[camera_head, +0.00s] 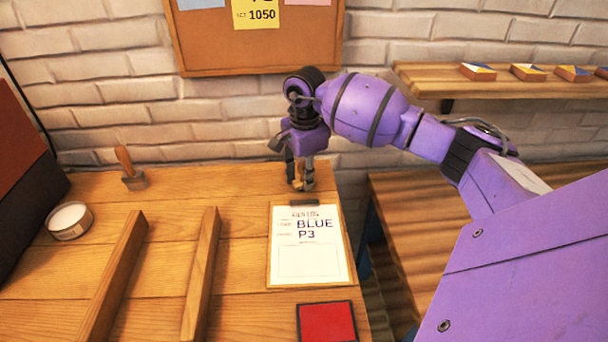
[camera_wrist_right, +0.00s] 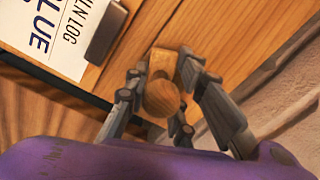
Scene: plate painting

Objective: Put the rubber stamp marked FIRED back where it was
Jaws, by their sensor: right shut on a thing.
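My right gripper (camera_head: 301,178) is at the back right of the wooden table, just behind the clipboard. It is shut on the rubber stamp, whose round wooden handle (camera_wrist_right: 162,98) and wooden block (camera_wrist_right: 162,62) show between the fingers in the wrist view. In the head view the stamp (camera_head: 304,185) is small and partly hidden by the fingers. It is at or just above the tabletop; I cannot tell if it touches. The FIRED mark is not visible. My left gripper is out of view.
A clipboard (camera_head: 306,262) with a kiln log reading BLUE P3 lies in front of the gripper. A red pad (camera_head: 327,322) is nearer. Two wooden bars (camera_head: 202,275), a wooden-handled tool (camera_head: 132,172) and a round tin (camera_head: 69,221) are on the left. The table's right edge is close.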

